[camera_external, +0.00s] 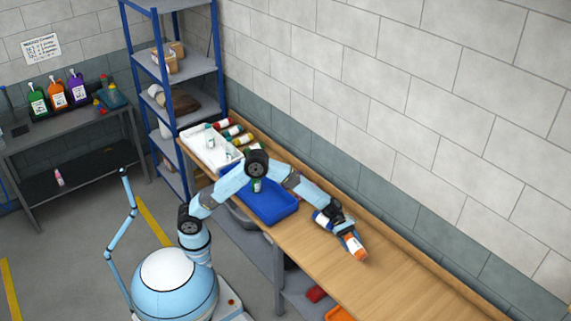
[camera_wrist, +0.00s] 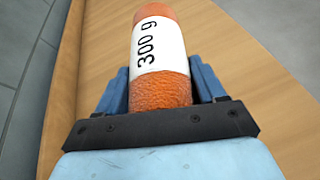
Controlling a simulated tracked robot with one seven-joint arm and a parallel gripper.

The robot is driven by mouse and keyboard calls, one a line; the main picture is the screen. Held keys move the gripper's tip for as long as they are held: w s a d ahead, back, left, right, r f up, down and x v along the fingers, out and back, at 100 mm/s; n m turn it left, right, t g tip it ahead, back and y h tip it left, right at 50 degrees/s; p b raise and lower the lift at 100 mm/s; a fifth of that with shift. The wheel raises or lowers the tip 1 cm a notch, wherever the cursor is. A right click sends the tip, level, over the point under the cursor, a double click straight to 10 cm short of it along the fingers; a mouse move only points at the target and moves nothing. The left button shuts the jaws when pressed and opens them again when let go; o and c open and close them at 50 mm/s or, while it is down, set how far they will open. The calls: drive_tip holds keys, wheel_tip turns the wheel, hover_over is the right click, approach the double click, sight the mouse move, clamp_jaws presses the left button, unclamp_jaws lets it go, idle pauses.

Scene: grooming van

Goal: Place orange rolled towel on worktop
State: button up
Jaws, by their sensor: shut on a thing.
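The orange rolled towel (camera_external: 357,247) has a white band, marked "300 g" in the wrist view (camera_wrist: 161,92). My gripper (camera_external: 346,233) is shut around it, with one blue finger on each side in the wrist view (camera_wrist: 160,82). The towel is over the bare wooden worktop (camera_external: 400,275), low and close to its surface. I cannot tell whether it touches the wood. The near end of the towel is partly hidden by my gripper's dark palm edge.
A blue and white roll (camera_external: 321,220) lies just left of my gripper. A wall runs along the back edge. The worktop's right part is clear.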

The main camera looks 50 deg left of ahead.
drive_tip(key=w+d+f, duration=0.1)
drive_tip(key=f, duration=0.1)
drive_tip(key=w+d+f, duration=0.3)
drive_tip(key=f, duration=0.1)
drive_tip(key=shift+w+d, duration=0.2)
drive_tip(key=shift+w, duration=0.2)
drive_tip(key=f, duration=0.3)
drive_tip(key=shift+w+d, duration=0.3)
drive_tip(key=shift+f, duration=0.3)
drive_tip(key=shift+f, duration=0.2)
drive_tip(key=o, duration=1.1)
